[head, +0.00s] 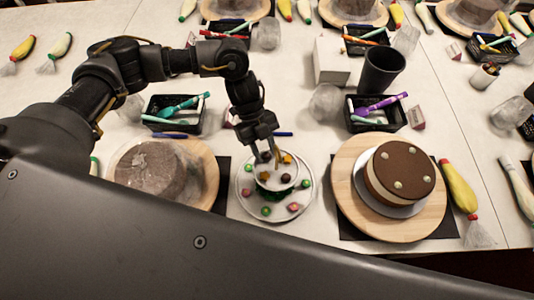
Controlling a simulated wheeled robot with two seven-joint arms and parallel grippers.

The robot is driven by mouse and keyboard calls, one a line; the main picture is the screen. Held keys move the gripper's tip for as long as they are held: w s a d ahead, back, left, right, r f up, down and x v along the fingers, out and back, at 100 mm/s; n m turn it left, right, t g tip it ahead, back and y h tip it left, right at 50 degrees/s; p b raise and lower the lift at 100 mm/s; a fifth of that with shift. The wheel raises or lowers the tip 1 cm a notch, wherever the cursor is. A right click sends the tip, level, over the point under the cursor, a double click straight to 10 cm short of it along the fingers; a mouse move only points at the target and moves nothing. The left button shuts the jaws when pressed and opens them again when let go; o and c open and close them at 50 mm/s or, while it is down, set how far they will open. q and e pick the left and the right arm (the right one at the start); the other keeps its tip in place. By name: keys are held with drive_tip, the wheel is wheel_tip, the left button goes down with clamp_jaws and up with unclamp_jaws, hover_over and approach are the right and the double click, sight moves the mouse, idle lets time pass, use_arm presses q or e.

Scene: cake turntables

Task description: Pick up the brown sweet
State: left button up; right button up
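A small tiered dish (243,188) of coloured sweets stands at the middle front of the table. Its small upper tier holds a few sweets. A small dark brown round sweet (285,178) sits there, near an orange-yellow star-shaped one. My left gripper (265,157) points down just over the back of the upper tier. Its fingertips look slightly apart, behind the brown sweet. A dark spot shows between the fingertips, too small to tell whether it is a sweet or part of the gripper. My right gripper is out of view.
A brown-topped cake (404,162) on a wooden turntable (347,188) stands to the right, a grey-brown cake (150,170) on another to the left. Black tool trays (176,121) (377,122) and a dark cup (381,71) stand behind.

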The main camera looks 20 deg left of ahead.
sight(265, 153)
use_arm(q)
drive_tip(key=c, duration=0.7)
drive_tip(key=shift+r, duration=0.2)
wheel_tip(265, 153, up, 18)
drive_tip(key=b, duration=0.3)
drive_tip(key=shift+f, duration=0.15)
